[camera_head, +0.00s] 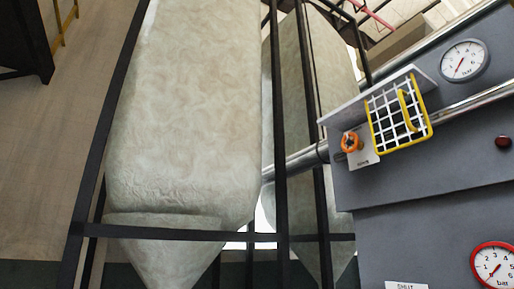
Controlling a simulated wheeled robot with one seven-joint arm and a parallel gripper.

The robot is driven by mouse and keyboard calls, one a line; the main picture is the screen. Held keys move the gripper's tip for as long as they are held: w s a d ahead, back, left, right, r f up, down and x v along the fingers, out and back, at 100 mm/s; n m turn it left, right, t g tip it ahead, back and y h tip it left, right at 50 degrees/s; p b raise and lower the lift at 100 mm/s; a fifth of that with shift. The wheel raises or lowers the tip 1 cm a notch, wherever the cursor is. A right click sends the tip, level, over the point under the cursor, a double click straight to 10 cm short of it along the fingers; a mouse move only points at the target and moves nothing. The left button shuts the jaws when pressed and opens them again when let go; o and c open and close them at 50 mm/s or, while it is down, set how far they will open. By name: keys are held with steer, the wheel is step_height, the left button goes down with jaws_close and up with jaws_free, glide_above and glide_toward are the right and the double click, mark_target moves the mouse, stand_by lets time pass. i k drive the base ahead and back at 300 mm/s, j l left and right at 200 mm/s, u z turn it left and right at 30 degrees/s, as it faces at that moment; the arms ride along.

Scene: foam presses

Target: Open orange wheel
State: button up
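The orange wheel (351,142) is a small orange knob with a dark centre, right of the middle in the head view. It sits on a white bracket plate at the left edge of a grey panel, just left of a yellow-framed white grid cage (399,112). A small label below it is too small to read. How far the wheel is turned cannot be told. My gripper is not in view.
The grey panel (440,185) carries a white gauge (464,60), a red-rimmed gauge (494,266), a dark red button (503,142) and a "SHUT" label (406,285). A metal pipe (295,163) runs behind the wheel. Black frame bars (281,150) enclose pale foam bags (185,110) at left.

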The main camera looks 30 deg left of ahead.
mark_target(349, 142)
steer(key=u, duration=0.4)
steer(key=i+j+z, duration=0.1)
steer(key=j, duration=0.25)
steer(key=i+j+z, duration=0.1)
steer(key=i+j, duration=0.2)
steer(key=i+j+z, duration=0.1)
steer(key=j, duration=0.3)
steer(key=i+j+z, duration=0.1)
steer(key=i+j, duration=0.2)
steer(key=i+j+z, duration=0.1)
steer(key=j, duration=0.4)
steer(key=i+j+z, duration=0.1)
steer(key=j, duration=0.3)
steer(key=i+j+z, duration=0.1)
steer(key=j, duration=0.3)
steer(key=i, duration=0.1)
